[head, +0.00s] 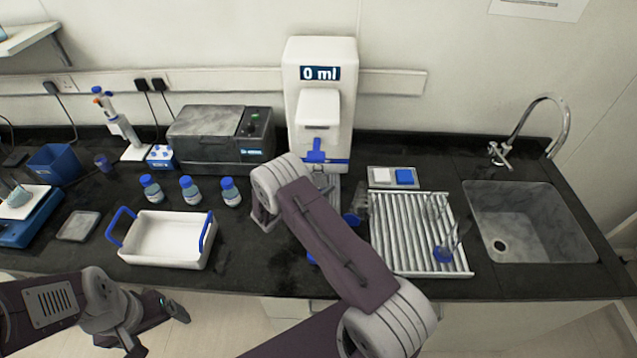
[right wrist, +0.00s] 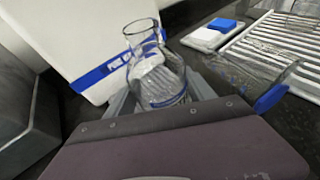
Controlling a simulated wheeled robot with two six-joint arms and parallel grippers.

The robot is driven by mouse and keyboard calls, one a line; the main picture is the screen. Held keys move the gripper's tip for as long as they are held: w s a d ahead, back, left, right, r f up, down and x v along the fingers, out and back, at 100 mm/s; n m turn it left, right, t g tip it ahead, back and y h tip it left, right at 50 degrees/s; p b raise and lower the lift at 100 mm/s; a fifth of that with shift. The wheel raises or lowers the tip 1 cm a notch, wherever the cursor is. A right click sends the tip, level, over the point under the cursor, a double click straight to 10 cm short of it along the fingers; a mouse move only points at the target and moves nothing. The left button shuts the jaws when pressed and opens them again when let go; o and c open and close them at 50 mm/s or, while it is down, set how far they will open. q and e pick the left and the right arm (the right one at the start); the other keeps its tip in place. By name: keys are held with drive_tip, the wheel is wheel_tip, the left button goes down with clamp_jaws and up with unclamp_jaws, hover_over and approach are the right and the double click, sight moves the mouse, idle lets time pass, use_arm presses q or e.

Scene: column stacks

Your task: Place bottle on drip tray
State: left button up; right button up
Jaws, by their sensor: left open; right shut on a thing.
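The bottle (right wrist: 157,78) is clear glass and upright in the right wrist view, in front of the white water dispenser (head: 322,95). My right gripper (right wrist: 185,122) is shut on it; its body hides the bottle's base, and its fingertips are not clear. In the head view my right arm hides the bottle. The grey drip tray (right wrist: 203,88) shows behind and beside the bottle under the dispenser. I cannot tell whether the bottle touches the tray. My left gripper (head: 158,328) is open and empty, in front of the counter at the lower left.
A clear cylinder with a blue base (head: 352,219) is close right of my right arm, beside the drying rack (head: 400,262). A white tray (head: 165,252) and several small blue-capped bottles (head: 190,190) are at left. The sink (head: 528,220) is far right.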

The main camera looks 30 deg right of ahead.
drive_tip(key=shift+f+b, duration=0.2)
drive_tip(key=shift+b, duration=0.1)
drive_tip(key=o, duration=1.6)
drive_tip(key=shift+r, duration=0.15)
